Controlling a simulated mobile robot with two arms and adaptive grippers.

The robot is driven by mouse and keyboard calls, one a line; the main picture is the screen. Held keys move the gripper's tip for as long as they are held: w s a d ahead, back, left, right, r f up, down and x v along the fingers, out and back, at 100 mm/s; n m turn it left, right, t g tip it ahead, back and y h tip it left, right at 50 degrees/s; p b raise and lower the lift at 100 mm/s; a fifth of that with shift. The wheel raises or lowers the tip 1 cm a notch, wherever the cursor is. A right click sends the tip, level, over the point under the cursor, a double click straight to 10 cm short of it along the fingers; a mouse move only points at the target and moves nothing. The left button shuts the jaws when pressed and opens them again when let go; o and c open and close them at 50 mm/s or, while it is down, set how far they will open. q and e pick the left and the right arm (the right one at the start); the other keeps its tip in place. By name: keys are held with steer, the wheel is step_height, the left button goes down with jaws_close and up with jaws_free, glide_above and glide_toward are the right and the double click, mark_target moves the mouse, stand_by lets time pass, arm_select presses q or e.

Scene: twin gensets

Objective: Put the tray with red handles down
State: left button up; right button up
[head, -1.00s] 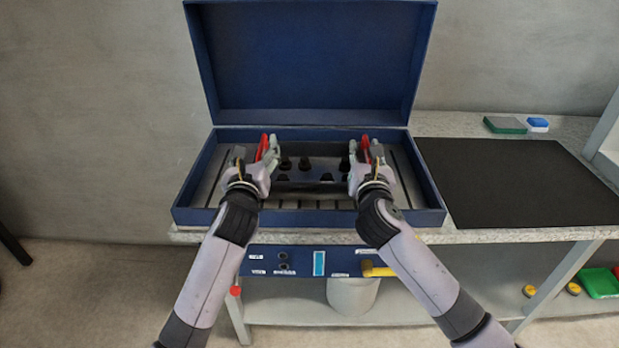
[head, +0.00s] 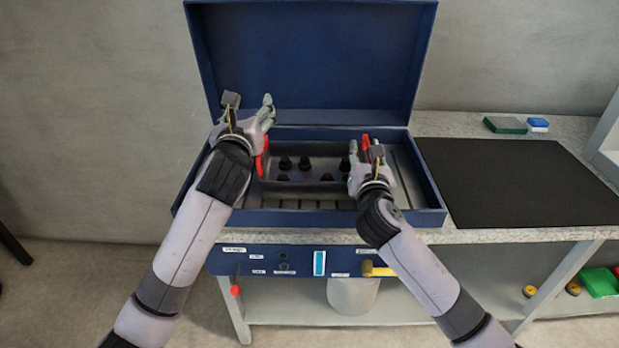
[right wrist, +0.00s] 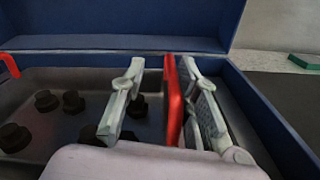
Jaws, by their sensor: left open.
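The dark tray (head: 305,187) holds several black knobbed pieces and lies inside the open blue case, apparently on its slotted floor. Its left red handle (head: 262,160) stands free. Its right red handle (head: 366,143) is partly hidden by my right gripper. My left gripper (head: 249,104) is open and empty, raised above and behind the left handle. My right gripper (head: 364,152) is open around the right handle. In the right wrist view, that handle (right wrist: 173,95) stands between the spread fingers, nearer the right one, with a clear gap to the left one.
The blue case (head: 408,214) stands on the speckled bench with its lid (head: 310,60) up behind the grippers. A black mat (head: 520,180) lies bare to the right. A green box (head: 504,125) and a blue-and-white box (head: 537,124) stand behind the mat.

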steer(key=shift+o, duration=0.4)
steer(key=shift+f, duration=0.15)
steer(key=o, duration=0.5)
steer(key=shift+a, duration=0.1)
steer(key=shift+o, duration=1.1)
step_height(320, 180, up, 10)
